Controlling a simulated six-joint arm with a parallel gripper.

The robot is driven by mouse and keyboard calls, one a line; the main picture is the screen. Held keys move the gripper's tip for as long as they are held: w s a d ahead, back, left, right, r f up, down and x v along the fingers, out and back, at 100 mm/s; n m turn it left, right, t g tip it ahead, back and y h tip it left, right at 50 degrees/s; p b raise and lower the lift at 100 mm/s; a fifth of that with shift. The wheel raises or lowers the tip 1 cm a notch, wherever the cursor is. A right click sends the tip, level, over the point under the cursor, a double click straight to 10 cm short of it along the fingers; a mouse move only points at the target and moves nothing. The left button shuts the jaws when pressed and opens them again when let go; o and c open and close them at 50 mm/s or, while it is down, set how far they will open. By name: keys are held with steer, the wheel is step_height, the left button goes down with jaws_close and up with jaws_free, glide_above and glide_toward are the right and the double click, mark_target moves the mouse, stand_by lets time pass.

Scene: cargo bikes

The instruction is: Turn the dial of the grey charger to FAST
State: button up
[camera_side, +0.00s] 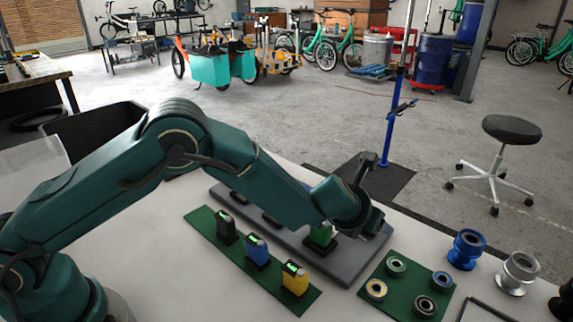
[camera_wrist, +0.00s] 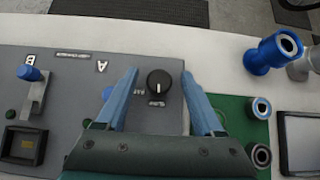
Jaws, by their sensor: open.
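The grey charger (camera_side: 345,270) is a long flat unit on the white table, partly hidden by my arm in the side view. Its top also fills the left and middle of the wrist view (camera_wrist: 75,90). A round black dial (camera_wrist: 159,84) sits on it, with small white lettering beside it that is too small to read surely. My gripper (camera_wrist: 160,72) is open and empty, its two blue fingers on either side of the dial with gaps showing. In the side view it is over the charger's right end, and the dial is hidden there.
Black, blue (camera_side: 257,250) and yellow (camera_side: 295,279) batteries stand on a green mat in front of the charger. A green battery (camera_side: 321,235) sits in the charger. A green tray with several rings (camera_side: 396,266) and blue and silver hubs (camera_side: 466,248) are to the right. A blue lever (camera_wrist: 31,74) is at left.

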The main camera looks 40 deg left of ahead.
steer(key=shift+s+d+f+n+y, duration=0.1)
steer(key=shift+d+n+y, duration=0.05)
steer(key=shift+n+y, duration=0.75)
steer(key=v, duration=0.5)
steer(key=shift+a+r, duration=0.25)
steer(key=shift+r, duration=0.2)
steer(key=a+r+m+t, duration=0.1)
steer(key=a+r, duration=0.2)
steer(key=r, duration=0.5)
steer(key=a+r+m+t+h, duration=0.1)
steer(key=a+r, duration=0.3)
steer(key=r, duration=0.4)
steer(key=w+a+r+m+t, duration=0.1)
steer(key=a+r+t, duration=0.2)
steer(key=r, duration=0.6)
steer(key=shift+a+h, duration=0.4)
steer(key=shift+a, duration=0.1)
steer(key=shift+w, duration=0.1)
